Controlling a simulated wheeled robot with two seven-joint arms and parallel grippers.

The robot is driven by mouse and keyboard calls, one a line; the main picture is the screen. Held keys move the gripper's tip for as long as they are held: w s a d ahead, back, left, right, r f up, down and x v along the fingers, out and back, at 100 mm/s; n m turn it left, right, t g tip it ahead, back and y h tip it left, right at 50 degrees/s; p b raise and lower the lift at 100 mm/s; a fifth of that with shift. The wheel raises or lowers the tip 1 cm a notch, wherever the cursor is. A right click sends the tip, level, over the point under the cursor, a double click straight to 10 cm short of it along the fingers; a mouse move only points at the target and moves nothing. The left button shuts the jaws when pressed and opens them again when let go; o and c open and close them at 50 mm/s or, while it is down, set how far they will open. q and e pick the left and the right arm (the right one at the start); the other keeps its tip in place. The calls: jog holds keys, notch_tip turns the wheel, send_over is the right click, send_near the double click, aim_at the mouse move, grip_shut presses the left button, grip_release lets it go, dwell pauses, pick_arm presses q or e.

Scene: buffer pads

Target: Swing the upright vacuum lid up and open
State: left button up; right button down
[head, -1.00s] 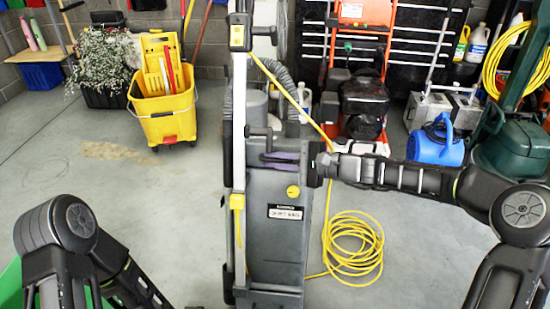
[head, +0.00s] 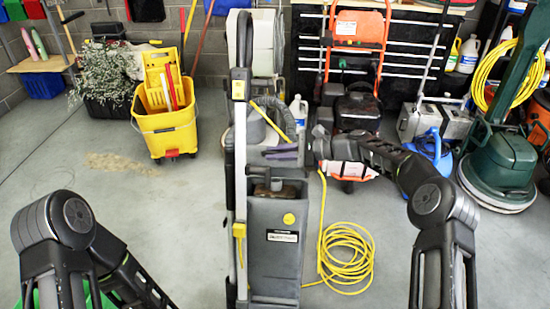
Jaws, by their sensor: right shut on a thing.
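The grey upright vacuum (head: 273,262) stands in the middle of the head view, with its tall handle upright on its left side. Its lid (head: 252,158) is swung up at the back, and the body's top is open, showing a dark cavity with something brown (head: 268,190) inside. My right gripper (head: 282,153) reaches in from the right and is shut on the lid at its raised edge. The exact contact is small and partly hidden. My left arm shows at the lower left, but its gripper is out of view.
A coiled yellow cord (head: 346,258) lies on the floor right of the vacuum. A yellow mop bucket (head: 167,128) stands at the back left, and a green floor machine (head: 497,165) at the right. An orange-handled machine (head: 357,105) stands behind.

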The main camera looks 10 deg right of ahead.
jog(key=shift+w, duration=0.2)
jog(key=c, duration=1.5)
grip_release()
jog(key=shift+d, duration=0.1)
jog(key=v, duration=0.7)
jog(key=shift+d+r+b, duration=0.2)
jog(key=shift+d+b, duration=0.1)
jog(key=shift+s, duration=0.15)
